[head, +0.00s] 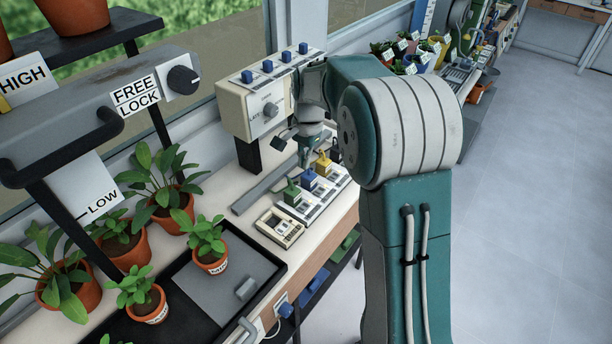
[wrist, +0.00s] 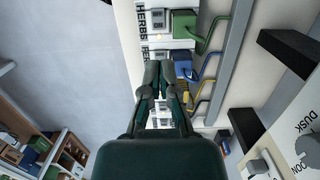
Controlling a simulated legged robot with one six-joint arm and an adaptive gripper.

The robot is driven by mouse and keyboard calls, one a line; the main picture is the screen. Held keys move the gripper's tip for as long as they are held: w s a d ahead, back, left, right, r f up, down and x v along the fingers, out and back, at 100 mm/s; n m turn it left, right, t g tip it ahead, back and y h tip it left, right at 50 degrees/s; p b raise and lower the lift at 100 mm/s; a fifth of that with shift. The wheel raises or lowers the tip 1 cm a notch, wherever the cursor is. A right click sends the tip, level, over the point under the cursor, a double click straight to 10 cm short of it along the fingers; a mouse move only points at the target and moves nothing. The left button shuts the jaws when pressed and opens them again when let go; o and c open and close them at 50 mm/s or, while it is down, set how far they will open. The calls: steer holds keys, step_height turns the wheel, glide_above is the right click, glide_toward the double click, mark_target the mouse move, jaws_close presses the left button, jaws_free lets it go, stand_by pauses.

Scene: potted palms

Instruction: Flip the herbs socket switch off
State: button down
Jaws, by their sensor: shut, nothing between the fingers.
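The socket strip (head: 318,198) lies on the bench with a green plug (head: 291,191), a blue plug (head: 309,180) and a yellow plug (head: 323,164) in it. In the wrist view, a label reading HERBS (wrist: 143,20) stands beside a pale switch (wrist: 158,19) in the row of the green plug (wrist: 184,24). My gripper (wrist: 159,66) is shut and empty over the strip, near the blue plug (wrist: 183,68), and covers part of that row. Contact cannot be told.
A cream control box (head: 252,108) with a dial and blue buttons stands behind the strip. A small meter-like device (head: 279,226) lies in front left. A black tray (head: 215,290) and several potted plants fill the left. Cables run from the plugs to a grey channel (wrist: 228,60).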

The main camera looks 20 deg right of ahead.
mark_target(301, 209)
steer(key=shift+d+f, duration=0.1)
steer(key=f, duration=0.4)
steer(key=a+f, duration=0.1)
steer(key=f, duration=0.4)
steer(key=s+f, duration=0.1)
steer(key=f, duration=0.3)
steer(key=shift+a+f, duration=0.2)
steer(key=shift+f, duration=0.2)
steer(key=shift+s+a+f, duration=0.1)
steer(key=shift+s+f, duration=0.05)
steer(key=shift+f, duration=0.2)
